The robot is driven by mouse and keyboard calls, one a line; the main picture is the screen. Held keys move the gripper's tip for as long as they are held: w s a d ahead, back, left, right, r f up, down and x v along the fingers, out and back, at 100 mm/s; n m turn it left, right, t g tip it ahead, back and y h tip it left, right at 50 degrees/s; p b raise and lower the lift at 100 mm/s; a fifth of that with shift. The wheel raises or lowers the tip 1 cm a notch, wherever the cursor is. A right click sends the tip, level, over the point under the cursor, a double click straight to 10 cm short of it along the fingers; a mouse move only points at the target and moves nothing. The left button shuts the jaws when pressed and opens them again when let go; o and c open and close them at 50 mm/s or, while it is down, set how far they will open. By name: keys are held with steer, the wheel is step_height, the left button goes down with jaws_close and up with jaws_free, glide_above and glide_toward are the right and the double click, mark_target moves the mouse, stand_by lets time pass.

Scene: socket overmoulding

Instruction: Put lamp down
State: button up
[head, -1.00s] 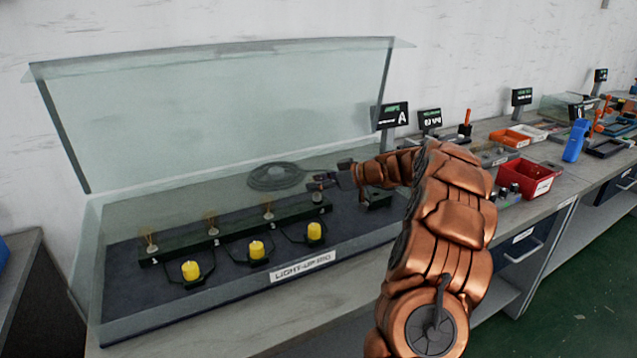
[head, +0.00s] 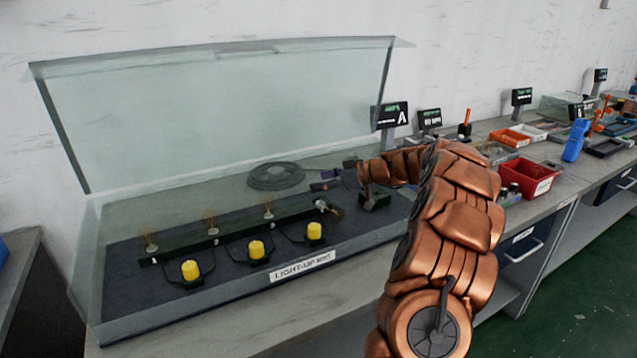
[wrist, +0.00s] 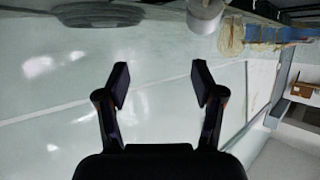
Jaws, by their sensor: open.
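A lamp (head: 322,206) with a pale base is at the right end of the dark rail (head: 180,250) in the rig. It looks tilted, with its amber bulb towards the lower right. Whether it rests on the rail or is still moving I cannot tell. My gripper (head: 324,180) is open, just above and behind this lamp, apart from it. In the wrist view the gripper (wrist: 160,88) is empty between its fingers. A pale cylinder and amber glass bulbs show at the top of the wrist view, beyond the fingers.
Upright lamps (head: 211,222) stand along the rail. Yellow buttons (head: 257,250) sit in front. The raised clear cover (head: 220,120) stands behind the rig, with clear side panels. A round dark coil (head: 276,176) lies behind the rail. A red bin (head: 527,178) is to the right.

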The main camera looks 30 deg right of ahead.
steer(key=b+v, duration=0.1)
steer(key=v, duration=0.9)
steer(key=shift+s+d, duration=0.15)
steer(key=shift+s, duration=0.05)
